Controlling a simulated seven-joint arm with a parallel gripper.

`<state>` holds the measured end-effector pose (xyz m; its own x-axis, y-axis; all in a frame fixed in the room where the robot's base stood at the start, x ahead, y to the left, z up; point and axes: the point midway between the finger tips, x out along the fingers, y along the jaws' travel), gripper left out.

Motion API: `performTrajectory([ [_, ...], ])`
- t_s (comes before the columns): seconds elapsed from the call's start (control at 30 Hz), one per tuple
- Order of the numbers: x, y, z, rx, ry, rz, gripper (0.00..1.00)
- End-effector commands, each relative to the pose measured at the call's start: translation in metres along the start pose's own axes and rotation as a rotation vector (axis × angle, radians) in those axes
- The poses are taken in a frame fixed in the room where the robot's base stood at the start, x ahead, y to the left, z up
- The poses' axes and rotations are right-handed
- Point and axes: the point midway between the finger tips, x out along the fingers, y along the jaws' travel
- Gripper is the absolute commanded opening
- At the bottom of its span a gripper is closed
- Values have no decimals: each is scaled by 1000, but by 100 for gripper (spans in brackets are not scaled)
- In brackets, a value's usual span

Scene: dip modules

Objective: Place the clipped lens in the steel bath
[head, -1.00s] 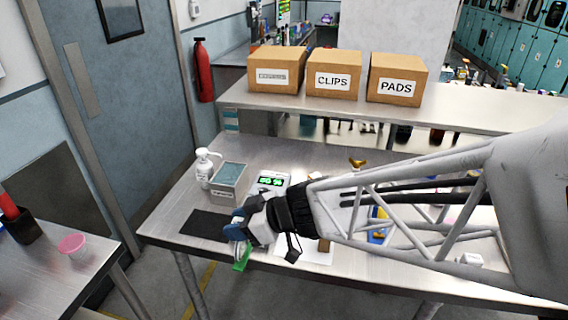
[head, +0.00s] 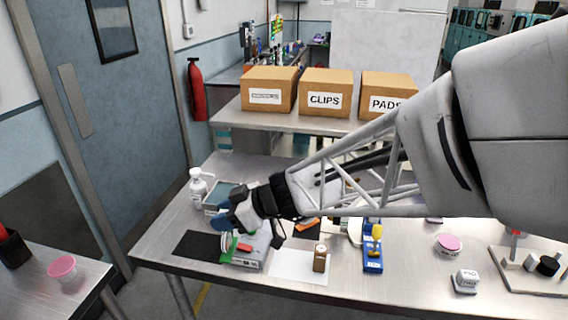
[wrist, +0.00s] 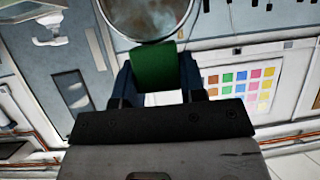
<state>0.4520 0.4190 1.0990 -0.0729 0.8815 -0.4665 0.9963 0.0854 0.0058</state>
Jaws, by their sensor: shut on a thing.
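My gripper (head: 232,226) is shut on a green clip (head: 229,256) that holds a round lens. In the wrist view the clip (wrist: 157,70) sits between the two fingers, and the clear lens (wrist: 150,15) with its metal rim is cut off by the top edge. In the head view the lens (head: 226,241) shows nearly edge-on, held above the table. The steel bath (head: 211,209), an open box with teal liquid, stands behind my gripper, which hides part of it.
A white bottle (head: 198,188) stands left of the bath. A black mat (head: 195,244) lies at the front left. A grey box with a red part (head: 255,250) is beside my gripper. A brown bottle (head: 320,260) and a blue holder (head: 373,255) stand further right.

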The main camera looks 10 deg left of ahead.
Motion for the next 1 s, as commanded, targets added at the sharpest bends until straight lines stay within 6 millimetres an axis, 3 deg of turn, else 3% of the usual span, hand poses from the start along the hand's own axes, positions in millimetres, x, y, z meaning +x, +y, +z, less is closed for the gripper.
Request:
performTrajectory([
  [0.5,24,84,-39,-59,8,-106,2],
  [1.0,46,163,-59,-110,-1,-207,2],
])
